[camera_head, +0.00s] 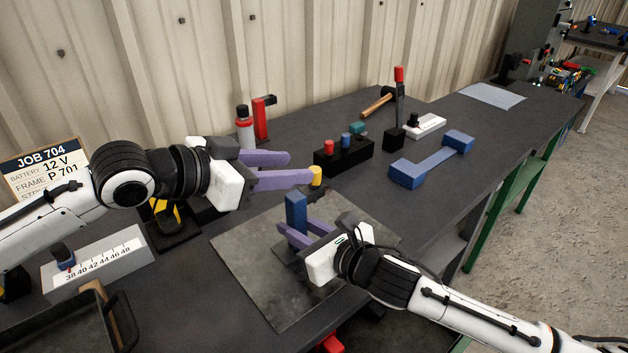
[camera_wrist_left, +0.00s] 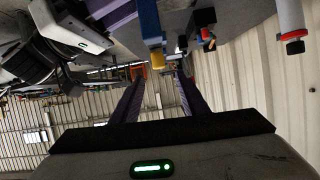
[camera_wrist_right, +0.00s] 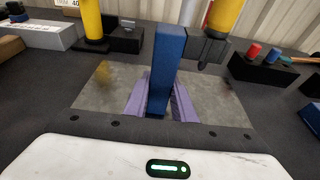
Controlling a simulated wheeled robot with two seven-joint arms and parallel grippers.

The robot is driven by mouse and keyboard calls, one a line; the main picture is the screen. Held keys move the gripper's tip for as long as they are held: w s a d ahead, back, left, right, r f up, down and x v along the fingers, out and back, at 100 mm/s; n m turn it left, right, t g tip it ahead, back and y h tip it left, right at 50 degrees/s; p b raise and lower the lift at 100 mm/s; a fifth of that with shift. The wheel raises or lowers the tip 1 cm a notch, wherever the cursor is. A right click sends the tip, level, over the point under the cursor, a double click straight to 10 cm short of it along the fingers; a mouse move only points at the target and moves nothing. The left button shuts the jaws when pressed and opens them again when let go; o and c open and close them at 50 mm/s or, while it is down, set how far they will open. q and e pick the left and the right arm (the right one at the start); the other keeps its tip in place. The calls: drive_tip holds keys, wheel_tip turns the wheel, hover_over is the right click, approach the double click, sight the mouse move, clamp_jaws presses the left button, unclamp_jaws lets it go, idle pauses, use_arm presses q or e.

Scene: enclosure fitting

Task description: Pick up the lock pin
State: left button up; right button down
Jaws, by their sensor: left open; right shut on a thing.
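A yellow-topped cylinder with a dark lower part (camera_head: 315,175) is by the tips of my left gripper (camera_head: 299,168). I cannot tell for sure that it is the lock pin. It also shows in the left wrist view (camera_wrist_left: 160,60), close to the fingertips, and in the right wrist view (camera_wrist_right: 228,16). My left gripper is open with no object seen held between its fingers. My right gripper (camera_head: 303,232) is shut on an upright blue block (camera_head: 296,212), over the grey plate (camera_head: 250,255). The block also stands between the purple fingers in the right wrist view (camera_wrist_right: 168,70).
A black block (camera_head: 345,160) with red and blue pegs is just behind. A blue bracket (camera_head: 407,174) lies to its right. A scale block (camera_head: 95,265) is at left.

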sight(320, 169)
use_arm(q)
drive_tip(key=shift+t+h, duration=0.3)
drive_tip(key=shift+h, duration=0.2)
drive_tip(key=x, duration=0.3)
drive_tip(key=f+x, duration=0.1)
drive_tip(key=x, duration=0.7)
drive_tip(key=shift+a+f, duration=0.1)
drive_tip(key=shift+f, duration=0.1)
clamp_jaws()
